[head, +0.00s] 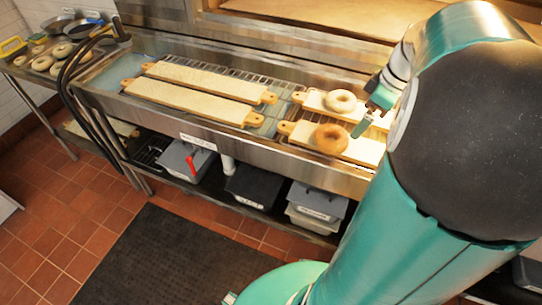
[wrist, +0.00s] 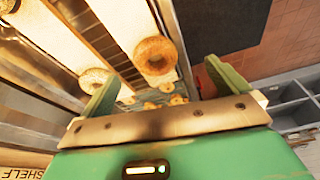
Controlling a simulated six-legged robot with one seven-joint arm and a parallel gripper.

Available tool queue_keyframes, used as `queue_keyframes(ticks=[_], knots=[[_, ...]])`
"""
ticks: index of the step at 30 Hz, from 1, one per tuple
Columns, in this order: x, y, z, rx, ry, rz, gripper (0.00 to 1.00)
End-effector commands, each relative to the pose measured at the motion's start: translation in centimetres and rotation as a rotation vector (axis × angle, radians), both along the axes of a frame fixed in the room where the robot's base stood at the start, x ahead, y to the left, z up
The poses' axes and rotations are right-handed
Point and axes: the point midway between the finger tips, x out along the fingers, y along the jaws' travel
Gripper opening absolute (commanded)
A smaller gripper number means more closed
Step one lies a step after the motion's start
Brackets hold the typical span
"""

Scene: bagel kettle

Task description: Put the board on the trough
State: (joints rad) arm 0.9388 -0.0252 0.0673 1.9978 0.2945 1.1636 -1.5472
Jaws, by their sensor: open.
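The trough (head: 215,135) is a long metal basin with a wire rack, along the wall in the head view. Several pale boards with handles lie across it. Two long boards, a rear one (head: 208,80) and a front one (head: 190,101), lie bare at the left. At the right, a rear board (head: 314,101) carries a pale bagel (head: 340,101) and a front board (head: 300,133) carries a browner bagel (head: 331,139). My gripper (head: 368,110) is open and empty above the right-hand boards. In the wrist view its fingers (wrist: 165,88) are apart, with the browner bagel (wrist: 155,56) beyond them.
Pans (head: 84,27) and several bagels (head: 60,50) stand on a table at the far left. Dark hoses (head: 75,75) hang over the trough's left end. Bins (head: 254,184) fill the shelf below. A black mat (head: 180,260) covers open floor in front.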

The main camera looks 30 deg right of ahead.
Motion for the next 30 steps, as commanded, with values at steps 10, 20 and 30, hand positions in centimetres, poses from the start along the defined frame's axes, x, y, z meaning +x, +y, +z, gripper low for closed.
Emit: queue_keyframes(ticks=[10, 20, 30], knots=[[0.6, 17.0, 3.1, -0.092, -0.043, -0.271, 1.00], [-3.5, 27.1, 3.1, 0.003, -0.197, -0.506, 1.00], [-4.4, 28.5, 2.8, 0.047, -0.223, -0.562, 1.00]])
